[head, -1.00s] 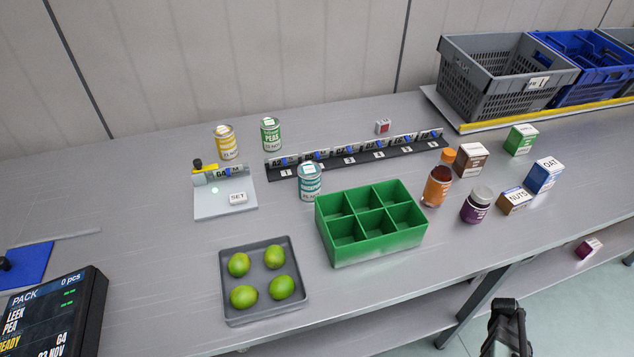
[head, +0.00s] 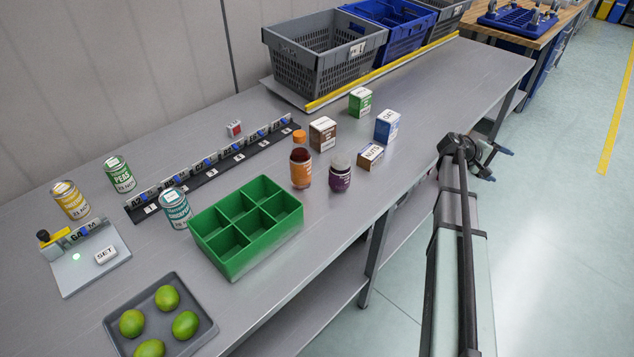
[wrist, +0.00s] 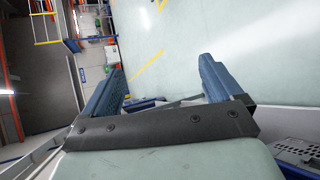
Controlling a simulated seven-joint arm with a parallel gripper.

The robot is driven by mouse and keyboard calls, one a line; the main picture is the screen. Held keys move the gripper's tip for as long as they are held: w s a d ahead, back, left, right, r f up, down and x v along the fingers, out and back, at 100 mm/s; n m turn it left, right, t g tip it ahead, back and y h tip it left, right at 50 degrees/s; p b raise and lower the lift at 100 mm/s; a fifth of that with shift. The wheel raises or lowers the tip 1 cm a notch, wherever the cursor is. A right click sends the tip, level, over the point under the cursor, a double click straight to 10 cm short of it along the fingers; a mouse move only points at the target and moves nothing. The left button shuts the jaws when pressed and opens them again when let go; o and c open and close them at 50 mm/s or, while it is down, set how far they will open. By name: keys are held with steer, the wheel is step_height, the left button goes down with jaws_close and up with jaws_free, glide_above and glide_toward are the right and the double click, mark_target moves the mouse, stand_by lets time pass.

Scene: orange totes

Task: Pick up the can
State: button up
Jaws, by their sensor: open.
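Three cans stand upright on the grey bench at the left in the head view. They are a yellow-labelled can (head: 70,200), a green can marked PEAS (head: 120,174) and a teal-labelled can (head: 174,208). The teal can is close to the green divided box. My gripper (head: 499,165) is at the right in the head view, beyond the bench's front edge and far from all three cans. In the wrist view my gripper (wrist: 162,72) has its two blue fingers wide apart with nothing between them. No can shows in that view.
A green six-compartment box (head: 238,262) and a grey tray (head: 203,343) of limes stand at the front. A labelled rail (head: 215,165), a scale plate (head: 75,278), bottles, small boxes and crates (head: 290,82) also stand on the bench. Open floor lies to the right.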

steer(key=w+a+r+m+t+y, duration=0.1)
steer(key=w+a+r+t, duration=0.4)
steer(key=r, duration=0.6)
steer(key=w+a+r+m+t+y, duration=0.1)
steer(key=w+a+r, duration=0.2)
steer(key=w+r, duration=0.55)
steer(key=w+a+r+m+t+y, duration=0.1)
steer(key=w+a+r+t, duration=0.2)
steer(key=r, duration=1.1)
steer(key=w+a+r+t, duration=0.1)
steer(key=a+r+t, duration=0.15)
steer(key=a, duration=0.45)
steer(key=s+a+f+n+g+y, duration=0.1)
steer(key=s+a+f+y, duration=0.2)
steer(key=a, duration=1.1)
steer(key=s+a+f+g+y, duration=0.1)
steer(key=s+a+f+y, duration=0.15)
steer(key=a, duration=1.15)
steer(key=s+a+f+n+g+y, duration=0.1)
steer(key=s+a+f+g+y, duration=0.2)
steer(key=a, duration=1.1)
steer(key=n+g+y, duration=0.3)
steer(key=n+g, duration=0.1)
steer(key=g, duration=0.1)
glide_above(176, 206)
step_height(176, 206, down, 10)
steer(key=shift+y, duration=0.25)
steer(key=shift+x, duration=6.25)
steer(key=shift+w, duration=0.1)
